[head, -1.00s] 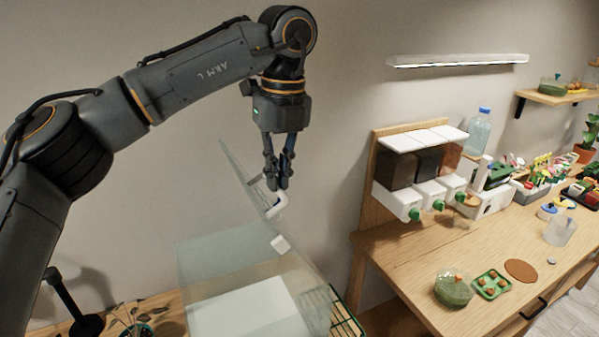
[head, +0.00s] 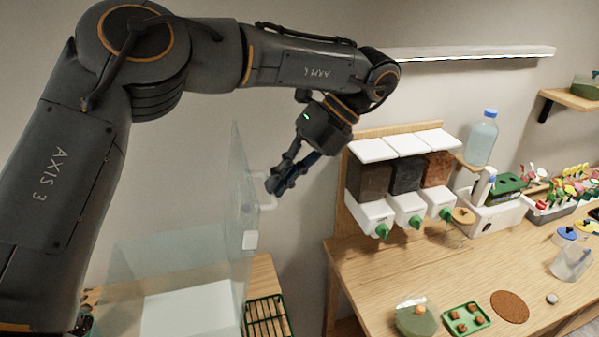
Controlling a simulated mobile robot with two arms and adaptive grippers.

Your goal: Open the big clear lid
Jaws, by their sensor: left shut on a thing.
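The big clear lid (head: 239,200) stands raised, nearly upright and close to edge-on, at the right side of the clear box (head: 124,262). A white handle (head: 266,204) sticks out from its right face, with a small white block (head: 250,240) below it. My left gripper (head: 274,184) reaches down from the upper right and is shut on the handle; its fingers hide part of it. My right gripper is not in view.
A green wire rack (head: 268,318) is to the right of the box. A wooden bench (head: 450,265) holds white dispensers (head: 408,210), a green tray (head: 466,319) and a lidded bowl (head: 415,318). Wall above the box is clear.

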